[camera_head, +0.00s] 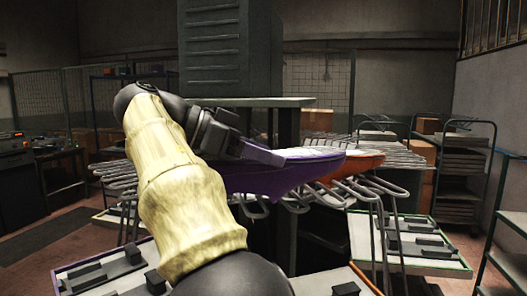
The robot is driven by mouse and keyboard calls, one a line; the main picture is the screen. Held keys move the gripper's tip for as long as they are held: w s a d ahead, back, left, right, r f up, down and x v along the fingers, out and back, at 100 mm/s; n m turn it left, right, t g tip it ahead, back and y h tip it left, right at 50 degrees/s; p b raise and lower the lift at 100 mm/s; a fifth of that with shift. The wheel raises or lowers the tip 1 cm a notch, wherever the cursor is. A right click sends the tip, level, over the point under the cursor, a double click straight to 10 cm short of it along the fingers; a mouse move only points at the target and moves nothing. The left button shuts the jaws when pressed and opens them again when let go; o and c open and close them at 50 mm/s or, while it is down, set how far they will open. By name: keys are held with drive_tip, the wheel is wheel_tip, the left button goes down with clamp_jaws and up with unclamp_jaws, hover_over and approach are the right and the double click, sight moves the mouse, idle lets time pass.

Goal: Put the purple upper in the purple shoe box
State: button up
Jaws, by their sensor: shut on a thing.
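A purple upper (262,181) with a pale top face lies at mid-height in the centre of the head view, its narrow end toward the right. My arm covers much of the lower left and centre.
An orange upper (361,164) sits just behind and right of the purple one, by a rack of metal prongs (385,190). A press column (213,50) stands behind. Low trays with dark blocks lie at lower left (62,277) and right (357,237). Trolleys (466,165) stand at right.

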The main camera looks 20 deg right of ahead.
idle(0.3)
wheel_tip(320, 180, up, 22)
drive_tip(key=p, duration=2.2)
